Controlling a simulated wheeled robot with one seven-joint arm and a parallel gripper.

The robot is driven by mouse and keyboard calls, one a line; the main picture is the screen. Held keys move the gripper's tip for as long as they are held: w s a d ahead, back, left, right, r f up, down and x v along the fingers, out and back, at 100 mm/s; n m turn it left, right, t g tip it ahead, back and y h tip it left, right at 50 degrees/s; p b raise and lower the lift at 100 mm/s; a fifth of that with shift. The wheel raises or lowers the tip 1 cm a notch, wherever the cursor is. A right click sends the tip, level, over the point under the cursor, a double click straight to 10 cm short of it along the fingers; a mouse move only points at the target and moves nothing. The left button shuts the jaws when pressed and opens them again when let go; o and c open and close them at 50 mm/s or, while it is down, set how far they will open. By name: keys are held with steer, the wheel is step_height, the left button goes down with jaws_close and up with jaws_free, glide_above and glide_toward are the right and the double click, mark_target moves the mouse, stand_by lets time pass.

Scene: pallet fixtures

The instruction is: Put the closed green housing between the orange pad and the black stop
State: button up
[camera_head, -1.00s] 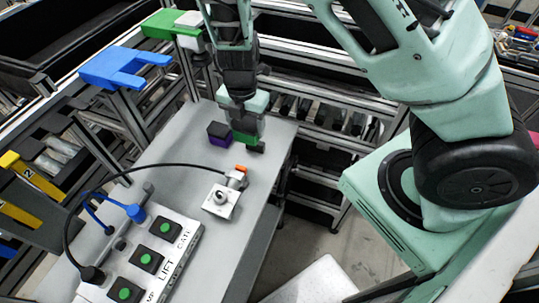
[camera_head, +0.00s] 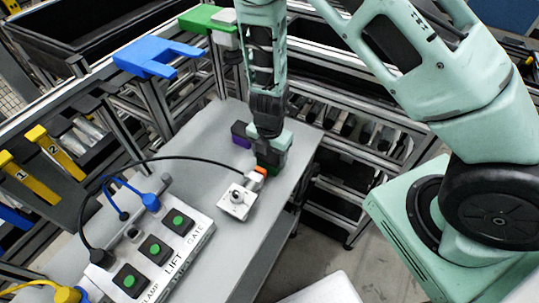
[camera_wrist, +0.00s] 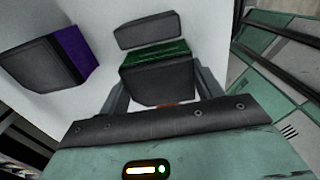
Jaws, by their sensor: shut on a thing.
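My gripper (camera_head: 271,148) points down over the grey table and is shut on the green housing (camera_head: 273,168). In the wrist view the housing (camera_wrist: 156,76) sits between the two fingers, with a dark grey top and a green edge. The orange pad (camera_head: 260,171) is on a small fixture right beside the housing; a sliver of orange shows at the housing's near side in the wrist view. A dark bar (camera_wrist: 150,31), likely the black stop, lies past the housing's opposite side with a narrow gap. The stop is not clear in the head view. Whether the housing touches the table is hidden.
A purple and dark housing (camera_head: 241,135) stands close left of my gripper; it also shows in the wrist view (camera_wrist: 50,58). A white button block (camera_head: 237,201), a cable and a control box (camera_head: 158,255) are nearer. The right table edge is close.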

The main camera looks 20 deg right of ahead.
steer(key=o, duration=1.2)
steer(key=shift+f, duration=0.1)
steer(key=shift+c, duration=0.2)
